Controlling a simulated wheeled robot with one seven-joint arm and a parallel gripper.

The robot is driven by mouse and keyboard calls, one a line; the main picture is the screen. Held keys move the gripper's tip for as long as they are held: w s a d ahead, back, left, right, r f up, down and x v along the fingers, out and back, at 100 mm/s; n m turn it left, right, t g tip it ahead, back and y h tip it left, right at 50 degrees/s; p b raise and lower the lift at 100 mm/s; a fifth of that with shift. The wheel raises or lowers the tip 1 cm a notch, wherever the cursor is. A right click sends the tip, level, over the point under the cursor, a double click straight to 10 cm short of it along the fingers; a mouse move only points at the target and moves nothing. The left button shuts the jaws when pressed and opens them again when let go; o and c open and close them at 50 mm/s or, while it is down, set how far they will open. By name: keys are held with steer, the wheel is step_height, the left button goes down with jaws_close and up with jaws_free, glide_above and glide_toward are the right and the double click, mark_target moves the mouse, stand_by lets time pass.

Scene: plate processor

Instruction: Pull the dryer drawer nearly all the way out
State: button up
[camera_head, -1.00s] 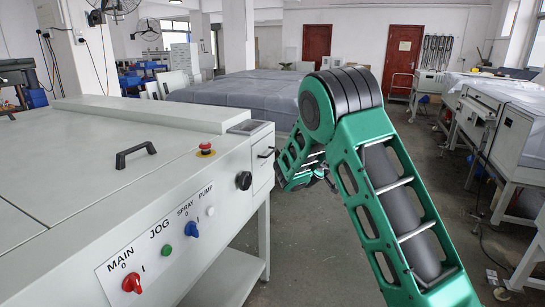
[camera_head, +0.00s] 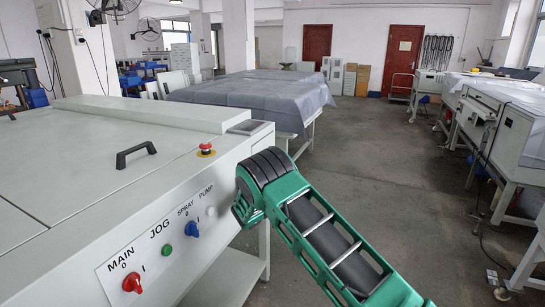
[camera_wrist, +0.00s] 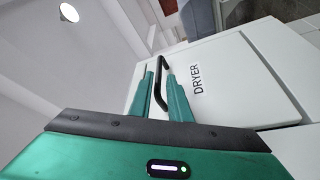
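In the wrist view, the dryer drawer's white front (camera_wrist: 240,85) bears the word DRYER. Its black bar handle (camera_wrist: 161,66) stands out at the left of the label. My gripper (camera_wrist: 159,76) is at the handle, with its two green fingers on either side of the bar. The fingers look apart, with the bar between them and narrow gaps showing; no firm contact is visible. In the head view, my arm's black and green elbow covers the drawer front and handle, and my gripper is hidden.
The white plate processor (camera_head: 100,165) fills the left, with a red main switch (camera_head: 132,284), other knobs and a red emergency button (camera_head: 206,149). A cloth-covered table (camera_head: 245,95) stands behind. Open grey floor (camera_head: 390,190) lies to the right, before machines along the right wall.

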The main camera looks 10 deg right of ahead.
steer(key=shift+x, duration=3.05)
steer(key=shift+d, duration=0.1)
